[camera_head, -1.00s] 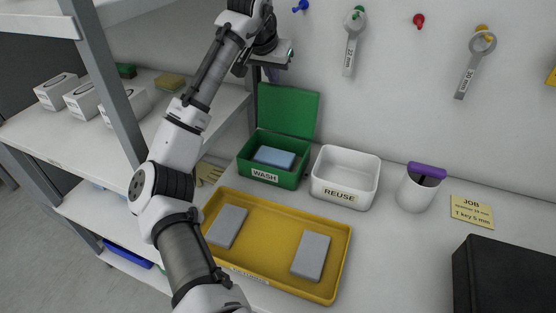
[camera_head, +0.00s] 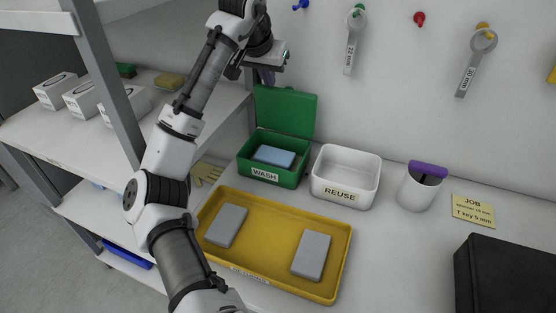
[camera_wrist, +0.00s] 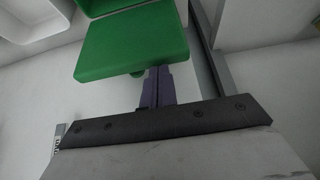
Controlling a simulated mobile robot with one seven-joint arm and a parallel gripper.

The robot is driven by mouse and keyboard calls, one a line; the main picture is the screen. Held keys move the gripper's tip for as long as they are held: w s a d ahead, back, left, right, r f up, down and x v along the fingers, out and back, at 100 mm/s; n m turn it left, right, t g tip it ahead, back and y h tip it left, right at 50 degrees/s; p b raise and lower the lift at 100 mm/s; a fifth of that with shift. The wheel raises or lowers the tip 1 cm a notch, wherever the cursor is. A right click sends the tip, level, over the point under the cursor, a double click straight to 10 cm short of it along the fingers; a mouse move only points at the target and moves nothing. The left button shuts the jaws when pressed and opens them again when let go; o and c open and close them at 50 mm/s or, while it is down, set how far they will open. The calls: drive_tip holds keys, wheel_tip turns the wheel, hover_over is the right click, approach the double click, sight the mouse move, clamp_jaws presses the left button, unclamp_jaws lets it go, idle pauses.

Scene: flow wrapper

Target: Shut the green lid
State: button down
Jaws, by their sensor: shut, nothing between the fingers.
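The green lid (camera_head: 286,113) stands open, upright at the back of the green WASH box (camera_head: 272,178). A blue block (camera_head: 274,156) lies inside the box. My gripper (camera_head: 268,76) is above and behind the lid's upper left corner, close to the wall, with its fingers pointing down. In the wrist view the lid (camera_wrist: 133,42) lies just beyond my shut, empty purple fingers (camera_wrist: 154,75). The fingertips overlap the lid's edge in that view; I cannot tell whether they touch it.
The white REUSE bin (camera_head: 346,176) stands right of the box. A yellow tray (camera_head: 275,203) with two grey blocks is in front. A shelf post (camera_head: 110,85) stands to the left, and wrenches such as the 22 mm one (camera_head: 350,50) hang on the wall.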

drive_tip(key=shift+s+f, duration=0.15)
drive_tip(key=shift+f, duration=0.15)
drive_tip(key=shift+s+a+f+b, duration=0.1)
drive_tip(key=shift+s+a+b, duration=0.2)
drive_tip(key=shift+s, duration=0.45)
drive_tip(key=shift+s+a+f+b, duration=0.1)
drive_tip(key=shift+s+a+b, duration=0.2)
drive_tip(key=shift+s, duration=0.45)
drive_tip(key=shift+s+a+f+b, duration=0.15)
drive_tip(key=shift+s+a, duration=0.2)
drive_tip(key=shift+s, duration=0.4)
drive_tip(key=shift+r, duration=0.25)
wheel_tip(320, 180, up, 6)
drive_tip(key=p, duration=0.6)
drive_tip(key=shift+p, duration=0.3)
